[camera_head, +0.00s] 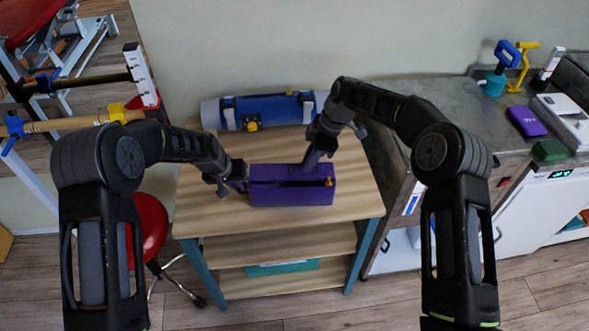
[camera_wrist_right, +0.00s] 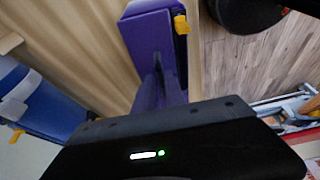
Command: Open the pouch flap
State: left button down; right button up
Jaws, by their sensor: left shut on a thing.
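A purple pouch (camera_head: 292,196) lies on the wooden top of a shelf unit, with a yellow tab (camera_head: 329,181) at its right end. A dark line runs along its length, with a purple strip behind it; I cannot tell how far the flap is lifted. My left gripper (camera_head: 238,184) is shut on the pouch's left end. My right gripper (camera_head: 306,166) points down at the pouch's back edge. In the right wrist view its fingers (camera_wrist_right: 160,85) reach the purple pouch (camera_wrist_right: 150,38), with the yellow tab (camera_wrist_right: 182,25) beyond. Their gap is unclear.
A blue roll with straps (camera_head: 268,110) lies at the back of the wooden top (camera_head: 215,220). A red stool (camera_head: 150,225) stands left. The front of the wooden top is clear.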

pick_arm(q)
jog(key=shift+s+f, duration=0.15)
pick_arm(e)
grip_shut()
jog(key=shift+w, duration=0.15)
jog(key=shift+w+r, duration=0.45)
jog(key=shift+w, duration=0.1)
jog(key=shift+w, duration=0.1)
jog(key=shift+w+r, duration=0.3)
jog(key=shift+w, duration=0.4)
